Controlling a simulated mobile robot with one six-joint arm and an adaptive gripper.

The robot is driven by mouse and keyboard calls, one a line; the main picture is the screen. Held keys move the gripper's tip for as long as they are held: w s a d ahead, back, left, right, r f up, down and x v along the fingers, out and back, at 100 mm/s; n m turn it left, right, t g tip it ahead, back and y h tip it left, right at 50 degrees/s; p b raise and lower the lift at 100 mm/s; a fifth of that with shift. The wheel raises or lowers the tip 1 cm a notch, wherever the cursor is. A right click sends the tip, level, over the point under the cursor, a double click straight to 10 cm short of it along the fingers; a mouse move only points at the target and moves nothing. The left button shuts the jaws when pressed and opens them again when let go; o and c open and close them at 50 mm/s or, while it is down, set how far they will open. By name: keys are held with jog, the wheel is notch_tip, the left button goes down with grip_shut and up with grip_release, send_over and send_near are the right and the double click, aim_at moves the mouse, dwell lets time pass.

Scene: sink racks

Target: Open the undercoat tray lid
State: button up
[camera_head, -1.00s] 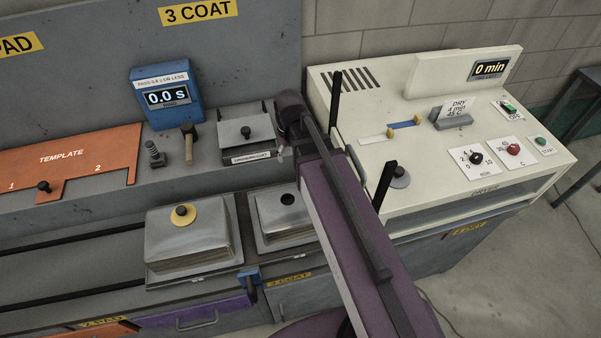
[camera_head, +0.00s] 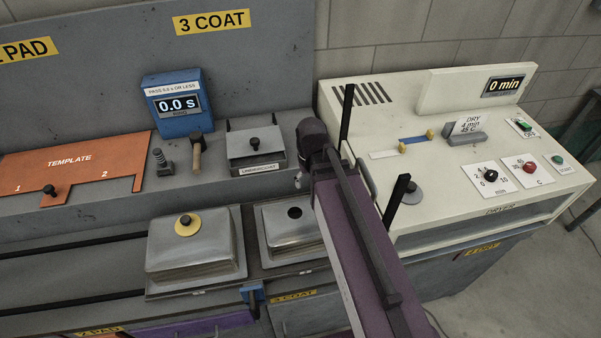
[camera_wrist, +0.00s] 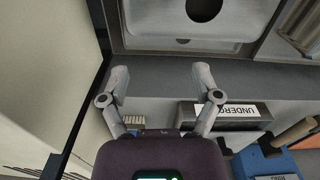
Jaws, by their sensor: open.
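The undercoat tray (camera_head: 236,163) is a small grey box on the back ledge, with a label on its front. Its flat lid (camera_head: 240,136) lies shut on top and carries a black knob (camera_head: 254,146). My gripper (camera_head: 298,181) hangs just right of and in front of the tray, mostly hidden by my arm. In the wrist view my gripper (camera_wrist: 160,78) is open, fingers apart and nothing between them. The tray's label (camera_wrist: 228,112) shows upside down there, beside one finger. The lid and knob cannot be made out in that view.
Left of the tray stand a blue timer (camera_head: 180,122), a brush-like tool (camera_head: 197,152) and a bolt-like piece (camera_head: 158,160). Lidded metal pans (camera_head: 194,255) sit in front. The cream dryer (camera_head: 400,90), with upright black posts (camera_head: 347,120), stands close on the right.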

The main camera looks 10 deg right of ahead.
jog(key=w+a+r+n+p, duration=0.4)
jog(key=w+a+r+p, duration=0.2)
jog(key=w+r+p, duration=0.3)
notch_tip(320, 180, up, 7)
jog(key=n+p, duration=0.4)
jog(key=p, duration=0.3)
send_over(254, 140)
jog(key=shift+d+f, duration=0.1)
jog(key=shift+f, duration=0.15)
jog(key=shift+f+b, duration=0.2)
jog(key=shift+b, duration=0.3)
notch_tip(254, 140, down, 13)
jog(key=b, duration=1.3)
jog(key=shift+f, duration=0.15)
